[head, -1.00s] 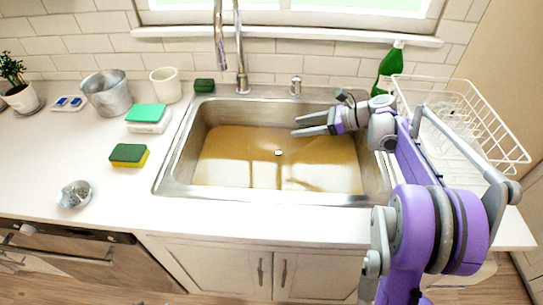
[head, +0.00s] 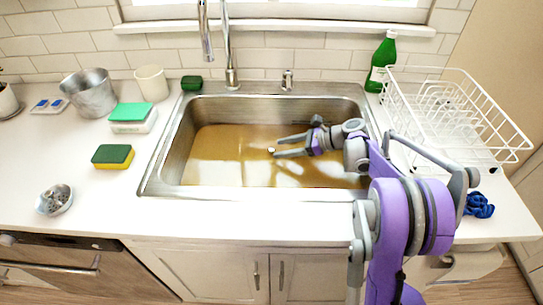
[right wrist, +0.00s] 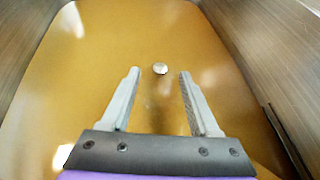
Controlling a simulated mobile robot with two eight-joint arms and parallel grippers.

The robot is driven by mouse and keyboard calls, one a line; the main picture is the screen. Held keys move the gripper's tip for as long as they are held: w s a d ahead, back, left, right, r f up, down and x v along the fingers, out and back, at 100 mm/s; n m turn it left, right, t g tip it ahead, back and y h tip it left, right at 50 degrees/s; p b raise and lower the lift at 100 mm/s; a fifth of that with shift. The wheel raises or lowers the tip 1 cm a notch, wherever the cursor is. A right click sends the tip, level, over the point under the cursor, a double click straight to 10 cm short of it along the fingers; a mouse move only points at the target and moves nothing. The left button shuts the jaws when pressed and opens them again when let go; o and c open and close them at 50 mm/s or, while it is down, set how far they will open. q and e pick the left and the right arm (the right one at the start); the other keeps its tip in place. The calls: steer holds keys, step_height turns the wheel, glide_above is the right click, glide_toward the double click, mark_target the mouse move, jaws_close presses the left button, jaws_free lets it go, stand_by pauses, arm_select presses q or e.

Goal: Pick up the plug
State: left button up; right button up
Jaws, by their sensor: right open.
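The plug (head: 271,149) is a small pale round piece in the sink (head: 186,130), which holds brownish-yellow water. My right gripper (head: 278,146) is low in the sink, its fingers pointing left with the plug by their tips. In the right wrist view the plug (right wrist: 160,68) shows between the two tips, about level with them or slightly beyond. My right gripper (right wrist: 160,74) is open and empty there. Whether the fingers reach the water, or the plug's depth, I cannot tell. My left gripper is not in view.
The tap (head: 230,60) stands behind the sink. A white dish rack (head: 480,100), a green bottle (head: 382,60) and a blue cloth (head: 479,206) are to the right. Sponges (head: 113,156), a metal bucket (head: 90,95) and a small bowl (head: 54,200) are to the left.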

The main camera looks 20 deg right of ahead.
mark_target(272, 149)
steer(key=x, duration=0.4)
steer(key=shift+w+a+f, duration=0.1)
steer(key=shift+w+a, duration=0.05)
steer(key=shift+a, duration=0.05)
jaws_close()
